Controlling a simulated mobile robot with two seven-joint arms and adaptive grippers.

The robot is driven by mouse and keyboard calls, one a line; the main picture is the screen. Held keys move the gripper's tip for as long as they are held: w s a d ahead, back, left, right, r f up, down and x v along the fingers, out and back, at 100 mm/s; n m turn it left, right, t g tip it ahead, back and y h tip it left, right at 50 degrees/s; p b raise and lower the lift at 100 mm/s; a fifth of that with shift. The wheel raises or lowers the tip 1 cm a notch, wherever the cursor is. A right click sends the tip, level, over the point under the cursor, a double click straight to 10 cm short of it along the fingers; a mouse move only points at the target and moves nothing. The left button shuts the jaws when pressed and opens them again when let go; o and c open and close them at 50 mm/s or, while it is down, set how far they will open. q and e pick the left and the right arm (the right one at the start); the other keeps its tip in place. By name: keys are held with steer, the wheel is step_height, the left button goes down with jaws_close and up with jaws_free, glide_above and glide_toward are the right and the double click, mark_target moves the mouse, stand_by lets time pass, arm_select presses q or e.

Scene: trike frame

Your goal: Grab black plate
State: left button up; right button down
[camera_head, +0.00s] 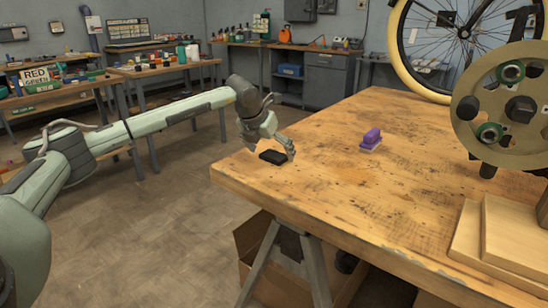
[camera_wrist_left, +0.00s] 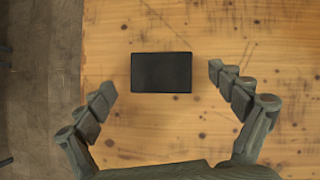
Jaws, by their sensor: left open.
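The black plate (camera_head: 272,157) is a small flat rectangle lying on the wooden table near its left edge. In the left wrist view the black plate (camera_wrist_left: 161,72) lies flat between the lines of the fingers, slightly beyond their tips. My left gripper (camera_head: 280,152) is just above the table at the plate. My right gripper is not in view.
The wooden table (camera_head: 330,190) has free room around the plate. A wheel (camera_head: 465,35) and a round metal assembly (camera_head: 510,100) are at the right, near wooden boards (camera_head: 515,235). The table's left edge is close to the plate.

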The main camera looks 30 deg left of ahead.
arm_select(q)
steer(key=shift+c, duration=0.3)
steer(key=c, duration=1.4)
steer(key=shift+c, duration=1.3)
steer(key=shift+r, duration=0.1)
